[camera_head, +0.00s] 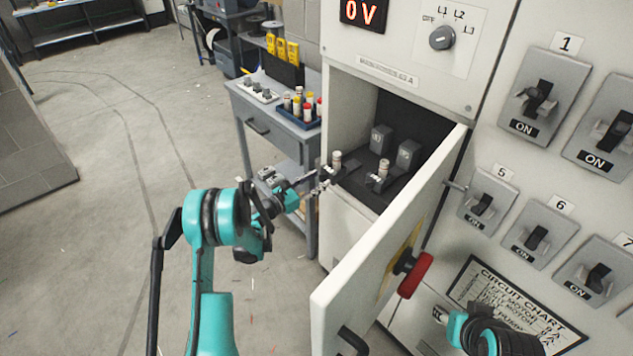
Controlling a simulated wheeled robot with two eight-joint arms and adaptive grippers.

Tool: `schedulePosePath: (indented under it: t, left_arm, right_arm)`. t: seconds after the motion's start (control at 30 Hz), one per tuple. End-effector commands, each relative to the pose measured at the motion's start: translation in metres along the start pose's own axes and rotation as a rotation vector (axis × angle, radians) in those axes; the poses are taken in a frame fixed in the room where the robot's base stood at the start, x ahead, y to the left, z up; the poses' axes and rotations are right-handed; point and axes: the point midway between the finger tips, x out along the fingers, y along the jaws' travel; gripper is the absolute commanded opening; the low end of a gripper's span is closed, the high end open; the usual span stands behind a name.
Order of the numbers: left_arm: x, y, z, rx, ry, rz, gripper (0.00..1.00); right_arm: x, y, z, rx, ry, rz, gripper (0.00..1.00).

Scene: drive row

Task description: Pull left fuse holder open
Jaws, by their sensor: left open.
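Two fuse holders stand side by side in the open recess of the white cabinet. The left fuse holder (351,170) is dark, with a pale fuse (337,160) upright near its front end. The right fuse holder (380,181) looks alike and also carries a pale fuse. My left gripper (318,181) is open at the front end of the left holder, its fingers close to it; whether they touch I cannot tell.
The cabinet door (385,235) with a red handle (415,275) stands open right of the recess. A grey workbench (270,118) with a blue fuse tray (297,112) stands left of the cabinet. Several switches fill the right panel. The floor at left is clear.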

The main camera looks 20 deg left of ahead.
Motion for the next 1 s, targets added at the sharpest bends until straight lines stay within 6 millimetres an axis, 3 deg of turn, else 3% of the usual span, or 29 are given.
schedulePosePath:
  t: [0.17, 0.4, 0.6, 1.0]
  left_arm:
    - [-0.021, 0.002, 0.0, 0.0, 0.0, 0.004, 0.45]
    - [-0.074, 0.002, 0.0, 0.0, 0.0, 0.005, 0.45]
    - [-0.107, 0.001, 0.0, 0.0, 0.0, 0.003, 0.45]
    - [-0.119, 0.0, 0.0, 0.0, 0.0, 0.0, 0.45]
  right_arm:
    - [0.0, 0.0, 0.0, 0.0, 0.0, 0.0, 0.4]
    - [0.0, 0.0, 0.0, 0.0, 0.0, 0.0, 0.4]
    - [0.0, 0.0, 0.0, 0.0, 0.0, 0.0, 0.4]
    - [0.0, 0.0, 0.0, 0.0, 0.0, 0.0, 0.4]
